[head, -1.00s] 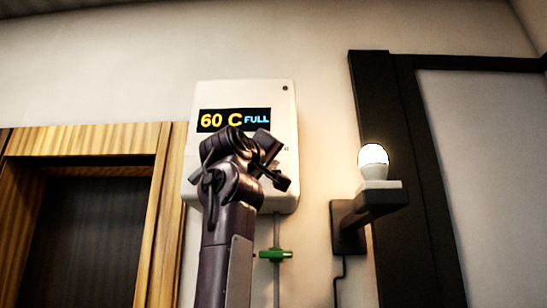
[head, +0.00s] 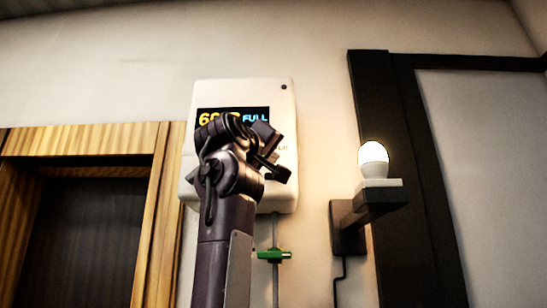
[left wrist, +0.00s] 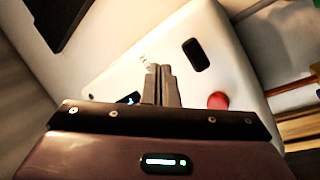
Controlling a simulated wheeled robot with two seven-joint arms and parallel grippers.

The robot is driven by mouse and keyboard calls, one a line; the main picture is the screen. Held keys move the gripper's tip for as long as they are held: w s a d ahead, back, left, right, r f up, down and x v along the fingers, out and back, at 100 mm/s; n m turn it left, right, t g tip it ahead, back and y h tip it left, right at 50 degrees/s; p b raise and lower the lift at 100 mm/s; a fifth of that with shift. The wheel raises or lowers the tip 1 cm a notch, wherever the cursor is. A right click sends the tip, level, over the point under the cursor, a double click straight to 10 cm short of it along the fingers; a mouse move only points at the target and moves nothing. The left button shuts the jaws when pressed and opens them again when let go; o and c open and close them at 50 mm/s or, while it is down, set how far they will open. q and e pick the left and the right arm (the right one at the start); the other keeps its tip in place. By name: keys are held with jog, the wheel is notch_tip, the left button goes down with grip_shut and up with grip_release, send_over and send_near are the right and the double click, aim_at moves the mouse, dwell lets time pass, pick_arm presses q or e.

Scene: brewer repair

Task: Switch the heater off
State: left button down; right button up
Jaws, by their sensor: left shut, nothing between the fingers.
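The heater (head: 240,92) is a white box on the wall, with a dark display (head: 257,116) showing yellow characters, partly covered by my arm, and blue "FULL". In the left wrist view the heater's white face (left wrist: 120,75) is tilted and carries a black oval part (left wrist: 195,54) and a round red part (left wrist: 218,101). My left gripper (head: 275,168) is in front of the heater's lower half; its shut, empty fingers (left wrist: 158,70) point at the face between small lettering and the black oval. Whether they touch the face I cannot tell. My right gripper is out of view.
A green valve handle (head: 273,255) sits on a pipe below the heater. A lit bulb (head: 373,160) stands on a dark wall bracket (head: 350,222) to the right. A wooden door frame (head: 155,220) is at the left, a black frame (head: 405,150) at the right.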

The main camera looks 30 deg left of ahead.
pick_arm(q)
jog(key=s+d+b, duration=0.2)
jog(key=s+d, duration=0.1)
jog(key=s, duration=0.2)
jog(key=shift+s+d, duration=0.2)
jog(key=shift+s, duration=0.2)
dwell(0.4)
